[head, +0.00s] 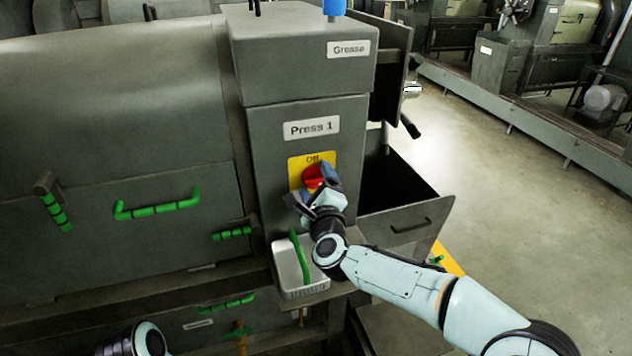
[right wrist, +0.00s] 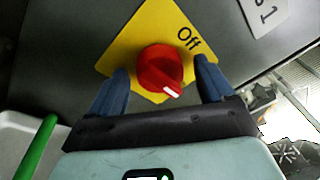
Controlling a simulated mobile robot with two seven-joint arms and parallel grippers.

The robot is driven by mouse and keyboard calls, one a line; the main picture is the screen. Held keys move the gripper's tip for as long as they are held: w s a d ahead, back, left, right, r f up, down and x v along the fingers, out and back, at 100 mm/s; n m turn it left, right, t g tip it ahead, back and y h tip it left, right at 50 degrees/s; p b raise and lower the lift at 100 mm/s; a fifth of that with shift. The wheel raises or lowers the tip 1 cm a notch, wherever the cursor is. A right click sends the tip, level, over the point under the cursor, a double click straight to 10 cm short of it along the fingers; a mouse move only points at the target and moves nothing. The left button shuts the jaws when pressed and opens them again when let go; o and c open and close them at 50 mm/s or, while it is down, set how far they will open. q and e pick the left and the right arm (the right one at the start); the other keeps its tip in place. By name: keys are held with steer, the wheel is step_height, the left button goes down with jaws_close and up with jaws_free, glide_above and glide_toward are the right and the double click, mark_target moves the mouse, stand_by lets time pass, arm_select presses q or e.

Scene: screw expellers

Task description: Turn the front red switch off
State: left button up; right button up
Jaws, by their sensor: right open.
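The front red switch (head: 313,175) is a round red knob on a yellow plate (head: 296,163) marked "Off", on the front of the grey Press 1 cabinet. In the right wrist view the knob (right wrist: 158,66) has a white mark on its lower right edge, turned away from the word "Off" (right wrist: 188,38). My right gripper (right wrist: 161,70) is open, with one blue finger on each side of the knob. Whether the fingers touch it I cannot tell. In the head view the gripper (head: 315,186) partly covers the knob. My left gripper is out of view.
A white tray (head: 289,275) with a green handle (head: 300,255) sits just below the switch. An open grey drawer (head: 408,222) juts out to the right. Green handles (head: 157,208) line the machine's left side. Floor (head: 490,180) at right is clear.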

steer(key=c, duration=1)
steer(key=shift+c, duration=0.2)
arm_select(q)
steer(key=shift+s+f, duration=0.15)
arm_select(e)
steer(key=shift+s, duration=0.1)
steer(key=n+b, duration=0.2)
steer(key=n, duration=0.1)
steer(key=shift+f+t, duration=0.1)
steer(key=shift+t, duration=0.2)
steer(key=n+b, duration=0.2)
steer(key=n, duration=0.2)
steer(key=shift+n, duration=0.4)
steer(key=n+b, duration=0.1)
steer(key=n, duration=0.2)
steer(key=n+y+b, duration=0.1)
steer(key=n, duration=0.2)
steer(key=shift+d+t+y, duration=0.15)
steer(key=shift+t+y, duration=0.15)
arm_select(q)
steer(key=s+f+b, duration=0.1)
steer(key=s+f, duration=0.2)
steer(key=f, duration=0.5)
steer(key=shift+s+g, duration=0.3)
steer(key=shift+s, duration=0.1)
arm_select(e)
steer(key=n+y, duration=0.1)
steer(key=n, duration=0.4)
steer(key=shift+n, duration=0.3)
